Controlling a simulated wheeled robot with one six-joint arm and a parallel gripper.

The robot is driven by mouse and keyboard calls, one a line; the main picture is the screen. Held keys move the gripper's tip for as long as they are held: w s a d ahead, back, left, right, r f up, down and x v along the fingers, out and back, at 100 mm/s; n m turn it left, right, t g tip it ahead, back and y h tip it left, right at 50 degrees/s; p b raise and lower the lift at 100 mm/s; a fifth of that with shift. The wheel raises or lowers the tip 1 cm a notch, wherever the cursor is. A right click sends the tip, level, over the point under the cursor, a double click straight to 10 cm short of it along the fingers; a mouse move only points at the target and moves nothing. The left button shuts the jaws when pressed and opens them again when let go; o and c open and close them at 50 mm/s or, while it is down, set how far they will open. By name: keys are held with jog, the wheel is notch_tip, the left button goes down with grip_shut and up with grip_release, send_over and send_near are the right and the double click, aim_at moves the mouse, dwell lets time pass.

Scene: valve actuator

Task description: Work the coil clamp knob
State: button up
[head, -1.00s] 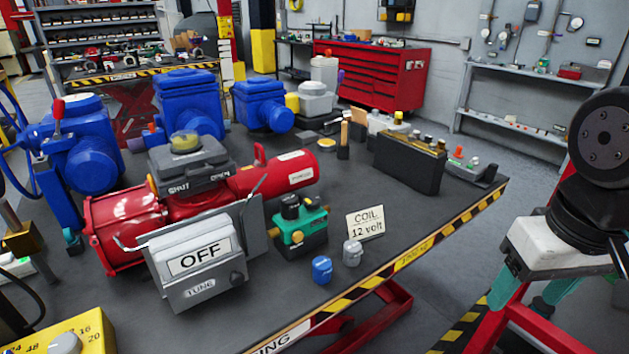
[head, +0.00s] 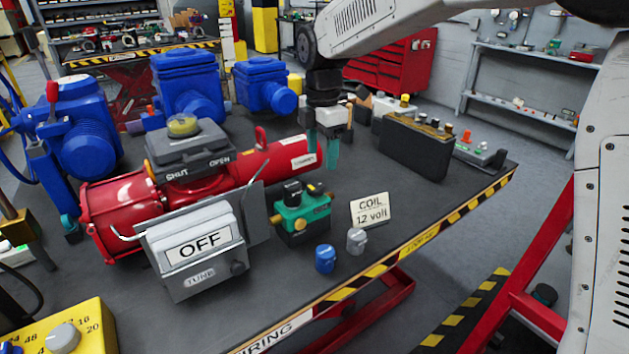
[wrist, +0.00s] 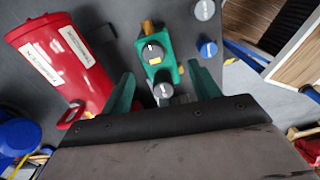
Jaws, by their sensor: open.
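A small green valve block (head: 303,222) with brass fittings stands on the bench, right of the grey OFF box. It carries a black knob (head: 292,190) on top; which part is the coil clamp knob is not labelled legibly. In the wrist view the green block (wrist: 165,70) bears two dark round caps, one farther (wrist: 152,53) and one nearer (wrist: 163,91). My gripper (head: 322,155) points down, open and empty, above the bench behind and slightly right of the block. In the wrist view its green fingers (wrist: 163,88) appear either side of the nearer cap, apart from it.
A blue knob (head: 325,259) and a grey knob (head: 356,240) stand before a "COIL 12 volt" card (head: 370,209). The red actuator (head: 277,172) lies left of my gripper. A black box (head: 414,152) stands to the right.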

aim_at(314, 186)
jog(key=shift+w+a+f+n, duration=0.35)
jog(key=shift+a+f+n, duration=0.1)
jog(key=shift+a, duration=0.15)
jog(key=shift+w+a+f, duration=0.1)
jog(key=shift+a+f, duration=0.05)
jog(key=shift+f, duration=0.2)
notch_tip(314, 186, down, 7)
jog(key=shift+f, duration=0.15)
jog(key=c, duration=1)
